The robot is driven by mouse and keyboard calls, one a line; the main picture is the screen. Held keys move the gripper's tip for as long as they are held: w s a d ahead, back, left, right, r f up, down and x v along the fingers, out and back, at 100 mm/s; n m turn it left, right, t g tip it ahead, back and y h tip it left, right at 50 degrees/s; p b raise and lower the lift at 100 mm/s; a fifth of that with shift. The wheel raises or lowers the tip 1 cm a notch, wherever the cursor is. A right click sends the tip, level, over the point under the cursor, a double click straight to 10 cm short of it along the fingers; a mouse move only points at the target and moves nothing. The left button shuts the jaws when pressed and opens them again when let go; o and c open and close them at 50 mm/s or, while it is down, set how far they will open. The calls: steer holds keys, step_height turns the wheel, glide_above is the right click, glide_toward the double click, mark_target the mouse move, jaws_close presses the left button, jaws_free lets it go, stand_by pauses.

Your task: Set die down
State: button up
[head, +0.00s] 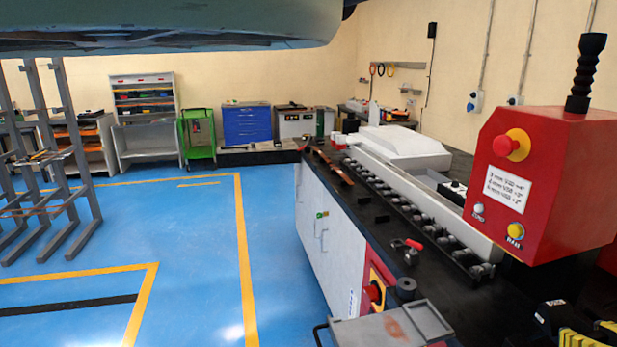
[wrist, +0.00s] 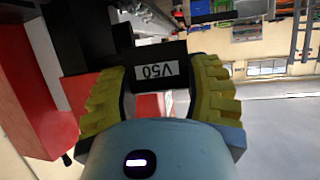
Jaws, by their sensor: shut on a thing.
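In the head view only part of my gripper (head: 578,335) shows, yellow and black, at the bottom right edge. The die cannot be made out clearly there.
A black bench top (head: 375,215) carries a row of dark round parts (head: 425,222) and a red-handled clamp-like piece (head: 408,248). A red control box (head: 550,175) stands at the right. A grey tray-like surface (head: 395,328) is at the bottom. The blue floor (head: 195,265) is clear.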

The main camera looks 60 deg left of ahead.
steer(key=w+d+r+m+t, duration=0.1)
steer(key=d+r, duration=0.3)
steer(key=d, duration=0.2)
steer(key=shift+w+r+t+h, duration=0.3)
steer(key=shift+w+r+h, duration=0.1)
